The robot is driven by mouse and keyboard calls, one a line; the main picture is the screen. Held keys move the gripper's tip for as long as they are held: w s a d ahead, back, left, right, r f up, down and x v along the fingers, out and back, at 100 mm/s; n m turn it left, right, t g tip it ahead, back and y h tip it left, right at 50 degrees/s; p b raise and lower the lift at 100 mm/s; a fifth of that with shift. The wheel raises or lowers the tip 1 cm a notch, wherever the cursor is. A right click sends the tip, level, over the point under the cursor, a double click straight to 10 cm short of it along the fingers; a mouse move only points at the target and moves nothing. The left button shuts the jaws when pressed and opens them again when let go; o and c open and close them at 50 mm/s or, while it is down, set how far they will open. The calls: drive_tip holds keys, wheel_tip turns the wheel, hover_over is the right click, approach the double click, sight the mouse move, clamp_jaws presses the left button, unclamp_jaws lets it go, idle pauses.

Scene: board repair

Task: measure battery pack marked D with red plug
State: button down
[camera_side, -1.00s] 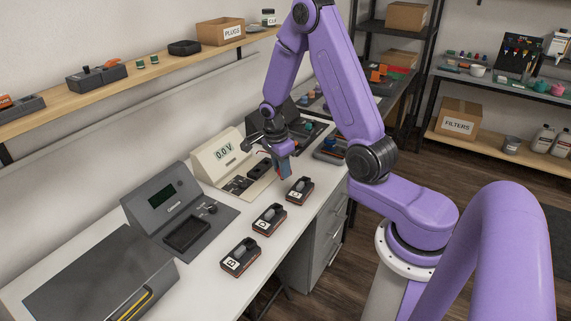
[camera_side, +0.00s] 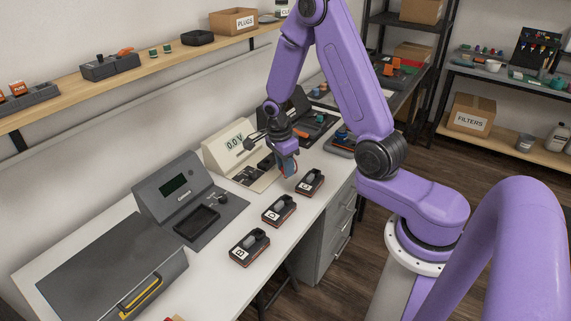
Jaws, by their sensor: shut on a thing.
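Three dark battery packs with red-brown edges and white letter labels stand in a row on the white bench: a near one (camera_side: 249,247), a middle one (camera_side: 278,210) and a far one (camera_side: 310,182). Their letters are too small to read surely, so I cannot tell which is D. My gripper (camera_side: 286,155) points down, shut on a small blue-grey and red thing (camera_side: 290,167), which looks like the red plug. It is above the bench, behind the far pack in this view. The cream meter (camera_side: 234,142) reads 0.0 V and stands left of my gripper, its front part partly hidden.
A grey device (camera_side: 173,194) with a dark screen and tray stands left of the packs. A large grey case (camera_side: 105,265) with a yellow-edged handle lies at the near left. The bench front beside the packs is clear. A shelf (camera_side: 150,83) runs along the wall.

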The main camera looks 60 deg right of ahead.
drive_tip(key=shift+f, duration=3)
drive_tip(key=shift+f, duration=1.65)
idle(1.4)
drive_tip(key=c, duration=0.6)
unclamp_jaws()
drive_tip(key=shift+r, duration=1.05)
